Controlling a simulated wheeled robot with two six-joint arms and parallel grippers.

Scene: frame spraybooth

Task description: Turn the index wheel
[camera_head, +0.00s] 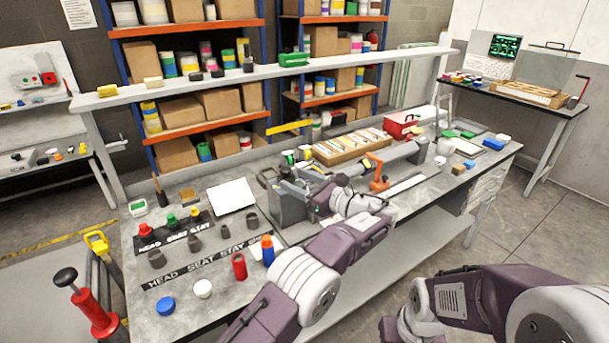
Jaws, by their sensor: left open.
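A grey block-shaped fixture (288,208) stands on the bench near the middle of the view, with a long grey bar running from it towards the back right. I cannot make out the index wheel clearly; my left wrist and gripper cover part of the fixture. My left arm reaches up from the bottom centre. Its gripper (308,184) is open at the right side of the grey fixture; whether it touches anything there is too small to tell. My right arm is folded at the bottom right, and its fingers are not in view.
Labelled strips, grey cups, colored caps and a red bottle (239,266) stand on the bench's left part. A white sheet (231,196) lies behind them. A wooden tray (352,148) and a red box (402,126) are farther back. A raised shelf (190,82) spans the bench's rear.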

